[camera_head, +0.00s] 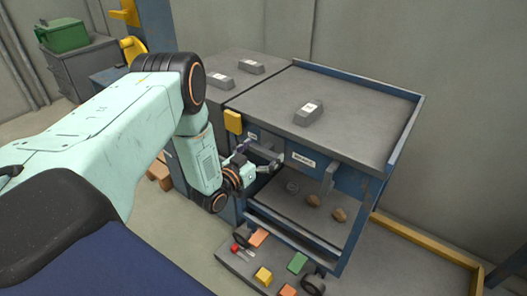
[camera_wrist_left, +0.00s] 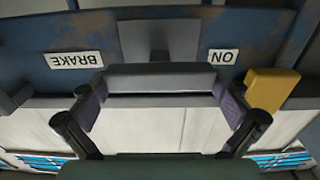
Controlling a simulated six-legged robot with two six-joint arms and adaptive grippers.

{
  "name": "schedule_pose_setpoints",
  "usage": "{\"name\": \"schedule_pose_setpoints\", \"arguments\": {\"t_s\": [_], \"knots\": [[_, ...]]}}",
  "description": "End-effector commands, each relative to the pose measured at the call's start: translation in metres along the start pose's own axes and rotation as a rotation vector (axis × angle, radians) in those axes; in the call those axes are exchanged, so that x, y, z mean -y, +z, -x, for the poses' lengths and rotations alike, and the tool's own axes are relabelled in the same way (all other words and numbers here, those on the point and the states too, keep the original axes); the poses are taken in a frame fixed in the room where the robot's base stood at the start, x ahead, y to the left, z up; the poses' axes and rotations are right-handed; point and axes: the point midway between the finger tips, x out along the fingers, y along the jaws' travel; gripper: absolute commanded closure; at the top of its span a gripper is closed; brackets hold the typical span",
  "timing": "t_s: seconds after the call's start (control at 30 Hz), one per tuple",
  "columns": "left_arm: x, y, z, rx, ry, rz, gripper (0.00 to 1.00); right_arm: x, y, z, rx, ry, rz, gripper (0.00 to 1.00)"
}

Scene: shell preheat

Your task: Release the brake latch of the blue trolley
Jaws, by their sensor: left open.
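The blue trolley (camera_head: 350,77) stands right of centre in the head view, with a grey top and a blue rim. My left gripper (camera_head: 264,165) is at its front, below the top edge. In the left wrist view, which shows the labels upside down, a grey latch bar (camera_wrist_left: 160,78) crosses the blue panel near a BRAKE label (camera_wrist_left: 76,60) and an ON label (camera_wrist_left: 223,57). My left gripper (camera_wrist_left: 162,104) is open, with one finger by each end of the bar. I cannot tell whether the fingers touch it. My right gripper is not in view.
A yellow block (camera_wrist_left: 272,88) sits beside the ON label. A grey block (camera_head: 309,112) lies on the trolley top. A green box (camera_head: 62,36) stands far left.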

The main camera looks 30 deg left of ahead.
Motion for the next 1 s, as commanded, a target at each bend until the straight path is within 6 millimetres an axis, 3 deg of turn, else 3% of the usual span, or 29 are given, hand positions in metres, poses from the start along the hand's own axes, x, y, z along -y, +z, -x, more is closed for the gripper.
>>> {"name": "schedule_pose_setpoints", "arguments": {"t_s": [0.07,0.5,0.77,1.0], "knots": [[0.000,0.000,0.000,0.000,0.000,0.000,0.01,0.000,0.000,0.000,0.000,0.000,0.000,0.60],[0.000,0.000,0.000,0.001,0.001,0.000,0.37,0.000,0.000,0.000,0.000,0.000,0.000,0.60],[-0.001,0.000,0.001,0.002,0.002,-0.029,0.38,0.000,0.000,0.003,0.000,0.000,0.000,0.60],[-0.002,-0.001,0.001,0.004,0.001,-0.160,0.38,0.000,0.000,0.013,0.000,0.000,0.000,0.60]]}}
